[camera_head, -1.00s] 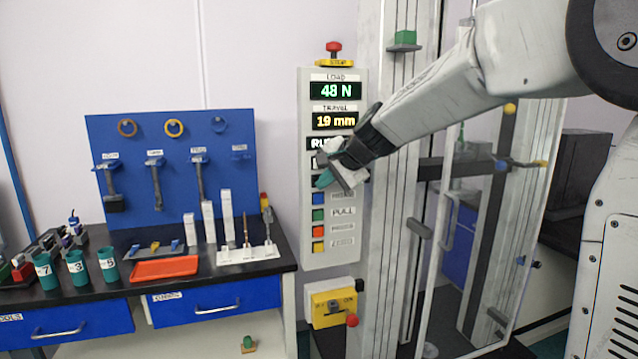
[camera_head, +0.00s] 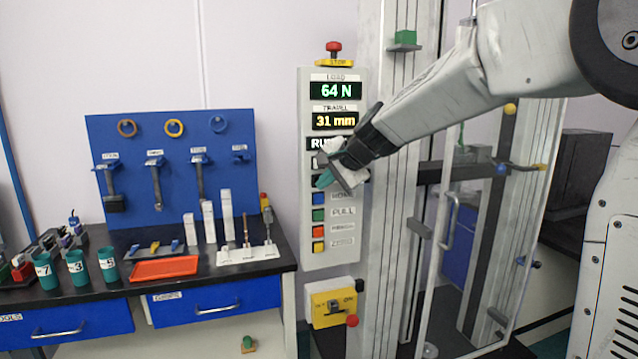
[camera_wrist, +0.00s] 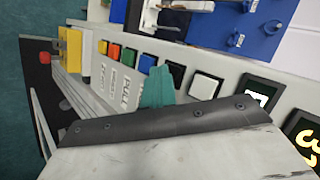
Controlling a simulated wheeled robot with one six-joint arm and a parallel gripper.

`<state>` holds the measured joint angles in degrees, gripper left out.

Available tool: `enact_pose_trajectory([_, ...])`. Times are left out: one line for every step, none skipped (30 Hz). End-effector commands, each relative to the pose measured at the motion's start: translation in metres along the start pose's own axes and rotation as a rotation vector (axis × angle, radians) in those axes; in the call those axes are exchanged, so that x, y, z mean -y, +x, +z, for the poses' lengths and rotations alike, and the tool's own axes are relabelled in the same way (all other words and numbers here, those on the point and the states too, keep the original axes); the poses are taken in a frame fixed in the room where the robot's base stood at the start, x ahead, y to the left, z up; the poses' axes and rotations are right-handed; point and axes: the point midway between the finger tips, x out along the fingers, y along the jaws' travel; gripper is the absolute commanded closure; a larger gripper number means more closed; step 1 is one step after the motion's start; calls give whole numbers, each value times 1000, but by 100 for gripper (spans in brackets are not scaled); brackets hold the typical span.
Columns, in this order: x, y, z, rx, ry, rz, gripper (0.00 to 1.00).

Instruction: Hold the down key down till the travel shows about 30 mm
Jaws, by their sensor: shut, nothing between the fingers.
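The grey control panel (camera_head: 331,258) stands upright in the middle of the head view. Its travel display (camera_head: 335,121) reads 31 mm and its load display (camera_head: 335,91) reads 64 N. A status line below begins with "RU"; my gripper hides the rest. My gripper (camera_head: 326,178) is shut and empty, its teal tips at the panel's key column. In the wrist view the tips (camera_wrist: 157,86) overlap the area by the black key (camera_wrist: 177,75), between the blue key (camera_wrist: 147,63) and the white key (camera_wrist: 205,86). The down key's label is hidden, and contact cannot be told.
A red stop button (camera_head: 333,47) sits on top of the panel. A yellow switch box (camera_head: 333,304) is below. The machine's tall frame (camera_head: 385,230) stands close to the right. A bench with a blue tool board (camera_head: 130,135) is at left.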

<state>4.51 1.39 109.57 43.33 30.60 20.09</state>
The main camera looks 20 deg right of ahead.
Motion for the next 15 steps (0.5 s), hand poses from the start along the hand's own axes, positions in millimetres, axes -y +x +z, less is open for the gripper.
enact_pose_trajectory([0,-2,1,-1,0,-1,100])
enact_pose_trajectory([-1,-3,2,-1,0,-2,100])
enact_pose_trajectory([-2,-5,3,-1,0,-2,100])
enact_pose_trajectory([-3,-6,4,-1,0,-1,100])
enact_pose_trajectory([-4,-7,4,-1,0,-1,100])
enact_pose_trajectory([-6,-8,6,0,0,0,100])
enact_pose_trajectory([-6,-9,6,0,0,0,100])
enact_pose_trajectory([-7,-10,7,0,0,-1,100])
enact_pose_trajectory([-7,-10,7,0,0,-1,100])
enact_pose_trajectory([-7,-10,7,0,0,-1,100])
enact_pose_trajectory([-7,-10,7,0,0,-1,100])
enact_pose_trajectory([-7,-10,7,0,0,-1,100])
enact_pose_trajectory([-7,-10,7,0,0,0,100])
enact_pose_trajectory([-7,-10,7,0,0,0,100])
enact_pose_trajectory([-7,-10,7,0,0,0,100])
